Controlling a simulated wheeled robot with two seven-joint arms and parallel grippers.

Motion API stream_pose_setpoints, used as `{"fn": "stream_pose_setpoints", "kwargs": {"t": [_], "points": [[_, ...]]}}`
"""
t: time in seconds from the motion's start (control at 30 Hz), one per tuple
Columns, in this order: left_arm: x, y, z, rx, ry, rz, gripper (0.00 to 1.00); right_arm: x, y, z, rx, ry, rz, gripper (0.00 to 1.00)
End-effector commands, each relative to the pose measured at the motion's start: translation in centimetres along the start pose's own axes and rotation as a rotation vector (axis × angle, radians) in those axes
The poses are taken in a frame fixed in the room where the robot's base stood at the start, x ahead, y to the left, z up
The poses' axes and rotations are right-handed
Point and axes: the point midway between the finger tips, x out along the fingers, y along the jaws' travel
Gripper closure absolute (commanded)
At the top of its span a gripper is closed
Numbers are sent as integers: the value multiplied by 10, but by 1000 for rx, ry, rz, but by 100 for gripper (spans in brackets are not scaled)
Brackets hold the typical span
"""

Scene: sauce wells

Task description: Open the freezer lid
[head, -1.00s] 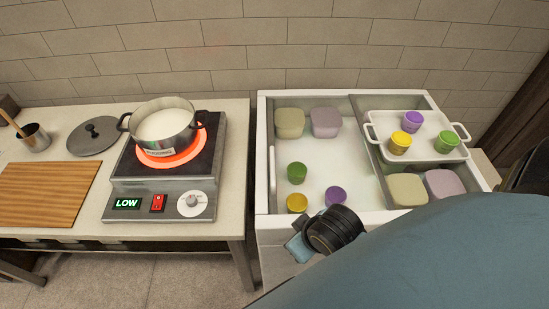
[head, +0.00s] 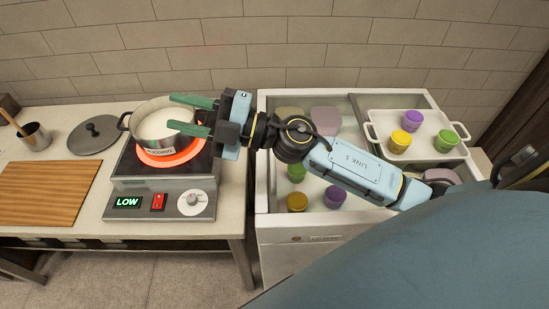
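The white chest freezer (head: 262,150) stands at the right. A clear pane, the lid (head: 310,168), seems to lie over its left part, with a pale upright handle bar near the left edge. A grey divider strip crosses the freezer top right of centre. Whether the left part is covered is hard to tell from the glass. My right gripper (head: 191,115) is open and empty, left of the freezer, with its green fingers over or near the steel pot (head: 150,122). My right arm passes across the freezer and hides part of it. My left gripper is not in view.
A white tray (head: 374,130) with yellow, purple and green cups sits at the freezer's right. Several tubs and cups show inside. The pot is on a glowing burner (head: 128,165) reading LOW. A round lid (head: 94,136) and wooden board (head: 45,193) lie left.

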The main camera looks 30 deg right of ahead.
Motion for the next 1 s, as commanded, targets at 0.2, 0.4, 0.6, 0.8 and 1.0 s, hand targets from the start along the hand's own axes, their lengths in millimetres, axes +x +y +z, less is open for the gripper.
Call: {"fn": "stream_pose_setpoints", "kwargs": {"t": [0.2, 0.4, 0.6, 0.8, 1.0], "points": [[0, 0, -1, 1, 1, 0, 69, -22, -60, 22, -254, 197, -567, 66], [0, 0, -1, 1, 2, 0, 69, -96, -77, 97, -376, 98, -1137, 66], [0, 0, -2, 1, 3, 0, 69, -167, -50, 153, -388, -113, -1507, 66], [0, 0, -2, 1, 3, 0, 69, -193, -38, 169, -376, -208, -1625, 66], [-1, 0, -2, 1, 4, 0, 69, -196, -63, 178, -371, -208, -1630, 66]]}}
